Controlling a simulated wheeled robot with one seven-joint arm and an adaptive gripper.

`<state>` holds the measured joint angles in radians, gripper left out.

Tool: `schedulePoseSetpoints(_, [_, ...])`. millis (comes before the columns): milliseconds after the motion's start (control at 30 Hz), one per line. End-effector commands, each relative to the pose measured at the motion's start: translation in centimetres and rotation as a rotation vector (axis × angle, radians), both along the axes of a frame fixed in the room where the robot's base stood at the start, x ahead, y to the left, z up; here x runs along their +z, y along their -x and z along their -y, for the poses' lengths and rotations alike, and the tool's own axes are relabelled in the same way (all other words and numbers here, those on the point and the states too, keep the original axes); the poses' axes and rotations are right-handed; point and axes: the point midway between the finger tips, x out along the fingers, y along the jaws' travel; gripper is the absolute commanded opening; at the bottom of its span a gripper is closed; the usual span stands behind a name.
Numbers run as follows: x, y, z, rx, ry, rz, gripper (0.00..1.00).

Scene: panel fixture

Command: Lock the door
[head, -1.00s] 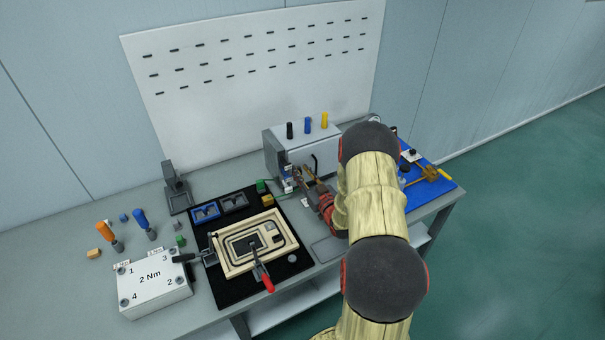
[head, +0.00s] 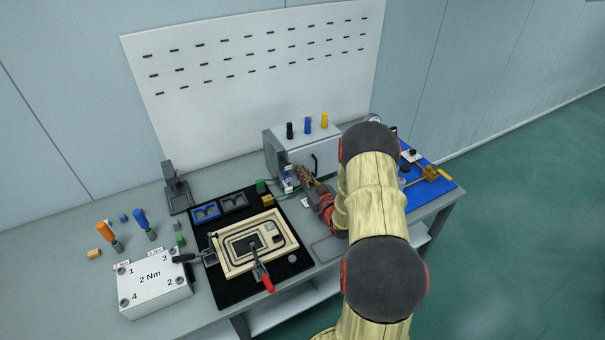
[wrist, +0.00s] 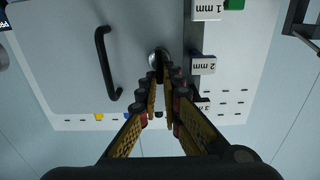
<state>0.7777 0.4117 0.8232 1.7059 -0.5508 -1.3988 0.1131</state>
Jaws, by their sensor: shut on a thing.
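The cabinet door (wrist: 70,50) fills the upper left of the wrist view and looks closed, with a black bar handle (wrist: 107,65). A round silver lock (wrist: 157,57) sits near the door's edge. My gripper (wrist: 162,78) is at the lock, its fingers close together on a small dark piece that looks like the key; the fingers hide most of it. In the head view the grey cabinet (head: 290,138) stands at the back of the bench, and my gripper (head: 304,175) is at its front, left of the handle.
Labelled blocks, including a 2 mm block (wrist: 202,65), stand close beside the lock. Black, blue and yellow pegs (head: 308,126) stand on the cabinet. A wooden fixture (head: 232,260) with a red-handled clamp lies on a black mat (head: 226,292). A blue mat (head: 440,184) lies at right.

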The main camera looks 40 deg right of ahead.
Motion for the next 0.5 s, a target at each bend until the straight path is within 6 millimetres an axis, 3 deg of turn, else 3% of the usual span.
schedulePoseSetpoints(267, [0.01, 0.04, 0.26, 0.0, -0.099, 0.026, 0.0])
schedulePoseSetpoints(500, [-0.08, 0.15, 0.62, 0.0, -0.289, 0.072, 0.0])
